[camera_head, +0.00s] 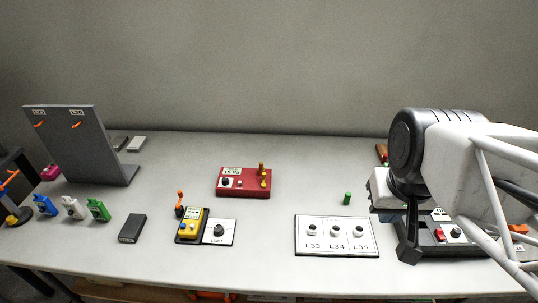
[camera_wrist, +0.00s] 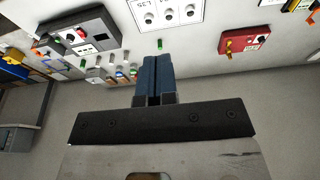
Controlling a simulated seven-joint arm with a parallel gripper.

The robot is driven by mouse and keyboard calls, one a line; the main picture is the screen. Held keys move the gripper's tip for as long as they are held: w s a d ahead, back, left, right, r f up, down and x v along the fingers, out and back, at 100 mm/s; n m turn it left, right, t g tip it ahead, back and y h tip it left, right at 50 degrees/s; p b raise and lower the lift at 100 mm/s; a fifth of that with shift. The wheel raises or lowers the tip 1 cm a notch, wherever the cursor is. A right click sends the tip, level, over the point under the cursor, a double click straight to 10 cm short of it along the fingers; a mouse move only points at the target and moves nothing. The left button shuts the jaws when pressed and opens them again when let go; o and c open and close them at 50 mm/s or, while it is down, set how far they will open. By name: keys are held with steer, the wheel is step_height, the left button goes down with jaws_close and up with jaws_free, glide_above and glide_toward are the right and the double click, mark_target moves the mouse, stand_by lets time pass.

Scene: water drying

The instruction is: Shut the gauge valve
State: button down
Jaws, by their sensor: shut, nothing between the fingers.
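My gripper (camera_wrist: 154,62) is shut and empty in the wrist view, its two blue-grey fingers pressed together. It points over the table, apart from anything I can see. I cannot tell for certain which thing is the gauge valve. A row of small pipe fittings (camera_wrist: 108,74), some with orange parts, stands left of my fingers in the wrist view, too small to read any gauge. In the head view my arm covers that area, so the fittings are largely hidden there.
A dark box with a red button (camera_wrist: 86,38) lies beside the fittings. A white panel with three knobs (camera_head: 336,236), a green peg (camera_head: 347,198), a red box (camera_head: 243,182) and a yellow meter (camera_head: 191,225) are on the table. An upright grey board (camera_head: 84,145) stands far left.

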mark_target(264, 179)
steer(key=w+a+f+t+y, duration=0.1)
steer(key=w+a+f, duration=0.25)
steer(key=w, duration=0.55)
steer(key=w+a+f+t+y, duration=0.1)
steer(key=w+a+f+y, duration=0.3)
steer(key=w, duration=0.6)
steer(key=w+a+f+m+t, duration=0.1)
steer(key=w+a+f, duration=0.3)
steer(key=w+f, duration=0.2)
steer(key=w+a+f+m+h, duration=0.1)
steer(key=w+a+f+m, duration=0.1)
steer(key=w+a+f, duration=0.2)
step_height(264, 179, down, 5)
steer(key=w, duration=0.3)
steer(key=shift+t, duration=0.4)
steer(key=x, duration=1)
steer(key=shift+d, duration=0.1)
steer(key=shift+w+a, duration=0.35)
steer(key=shift+a, duration=0.55)
steer(key=shift+w+a, duration=0.35)
steer(key=shift+a, duration=0.55)
steer(key=shift+w+a, duration=0.15)
